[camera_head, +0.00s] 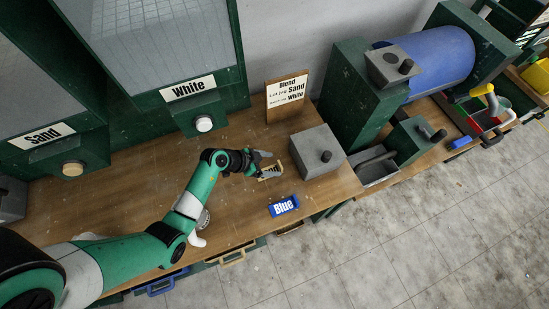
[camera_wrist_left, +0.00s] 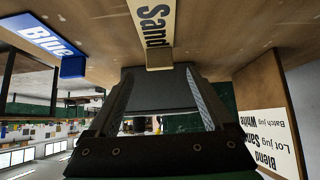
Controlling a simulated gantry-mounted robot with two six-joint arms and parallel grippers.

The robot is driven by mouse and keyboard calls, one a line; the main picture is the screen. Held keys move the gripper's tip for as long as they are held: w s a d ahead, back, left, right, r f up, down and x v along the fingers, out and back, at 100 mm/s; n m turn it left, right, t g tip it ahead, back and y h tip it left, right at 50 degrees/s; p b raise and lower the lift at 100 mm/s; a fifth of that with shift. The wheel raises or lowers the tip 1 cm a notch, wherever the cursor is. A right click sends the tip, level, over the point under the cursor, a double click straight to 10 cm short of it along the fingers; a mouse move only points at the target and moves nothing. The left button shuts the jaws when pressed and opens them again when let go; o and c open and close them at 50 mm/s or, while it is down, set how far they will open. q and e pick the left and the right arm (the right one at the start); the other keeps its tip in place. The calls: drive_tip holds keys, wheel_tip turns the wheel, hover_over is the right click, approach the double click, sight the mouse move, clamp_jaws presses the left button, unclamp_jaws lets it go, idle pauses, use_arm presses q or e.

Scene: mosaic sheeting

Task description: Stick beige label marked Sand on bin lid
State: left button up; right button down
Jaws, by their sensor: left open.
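My right gripper is not in view.
A board reading Blend, Sand, White (camera_head: 287,96) stands against the wall. Bins marked Sand (camera_head: 42,136) and White (camera_head: 187,88) stand at the back left. A green machine with a blue drum (camera_head: 440,62) stands to the right. Bare bench lies left of the arm.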

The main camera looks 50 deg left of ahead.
sight(279, 165)
use_arm(q)
drive_tip(key=b+x, duration=0.1)
drive_tip(key=x, duration=0.1)
drive_tip(key=b+x, duration=0.2)
drive_tip(key=shift+f, duration=0.4)
drive_tip(key=shift+w+d+f+b, duration=0.1)
drive_tip(key=shift+w+f+b, duration=0.1)
drive_tip(key=shift+b, duration=0.2)
drive_tip(key=shift+w+r, duration=0.1)
drive_tip(key=shift+r, duration=0.05)
drive_tip(key=shift+c, duration=0.2)
clamp_jaws()
